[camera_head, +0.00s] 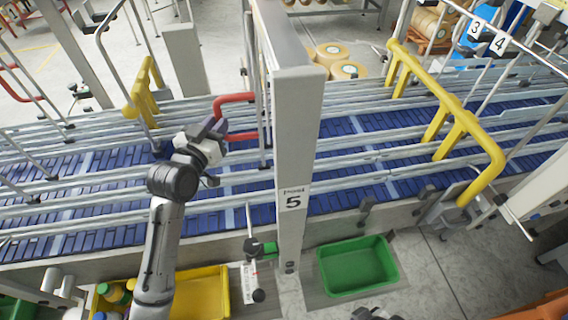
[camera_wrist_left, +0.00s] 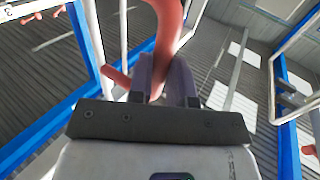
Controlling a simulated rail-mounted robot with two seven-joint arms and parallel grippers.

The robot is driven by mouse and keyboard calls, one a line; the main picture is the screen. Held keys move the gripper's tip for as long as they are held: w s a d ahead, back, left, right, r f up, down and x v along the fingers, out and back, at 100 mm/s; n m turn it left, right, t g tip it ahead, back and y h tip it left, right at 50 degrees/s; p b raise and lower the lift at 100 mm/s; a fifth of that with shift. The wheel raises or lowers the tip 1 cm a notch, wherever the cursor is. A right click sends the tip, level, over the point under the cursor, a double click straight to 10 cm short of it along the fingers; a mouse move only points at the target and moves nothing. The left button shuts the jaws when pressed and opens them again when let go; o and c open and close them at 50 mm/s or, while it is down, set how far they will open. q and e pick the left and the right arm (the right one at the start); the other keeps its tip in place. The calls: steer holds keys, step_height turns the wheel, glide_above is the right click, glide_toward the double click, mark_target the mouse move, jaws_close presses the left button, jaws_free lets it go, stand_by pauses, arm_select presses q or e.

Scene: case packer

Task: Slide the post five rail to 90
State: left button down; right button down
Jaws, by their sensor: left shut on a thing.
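Post five (camera_head: 298,150) is a pale grey upright marked "5" in the middle of the head view. Metal guide rails (camera_head: 350,155) run along the blue conveyor behind it. A red bent handle (camera_head: 236,98) stands left of the post. My left gripper (camera_head: 217,128) is at this handle, above the conveyor. In the left wrist view its fingers (camera_wrist_left: 164,82) are shut around the red handle (camera_wrist_left: 168,35). A small white scale plate (camera_head: 249,283) with a dark knob and green part is at the post's foot; its numbers are too small to read. A dark part at the bottom edge may be my right gripper.
A yellow bin (camera_head: 205,295) with bottles is at lower left. An empty green bin (camera_head: 357,268) stands right of the post. A yellow bracket (camera_head: 452,115) crosses the conveyor at right, another (camera_head: 145,95) at left. Tape rolls (camera_head: 347,70) lie behind.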

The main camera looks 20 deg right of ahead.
arm_select(q)
steer(key=shift+s+a+p, duration=0.1)
steer(key=shift+s+p, duration=0.25)
steer(key=shift+s, duration=0.15)
steer(key=shift+s+p, duration=0.3)
steer(key=shift+s, duration=0.15)
steer(key=c, duration=0.9)
jaws_free()
steer(key=p+v, duration=0.3)
steer(key=v, duration=0.4)
steer(key=shift+a, duration=0.1)
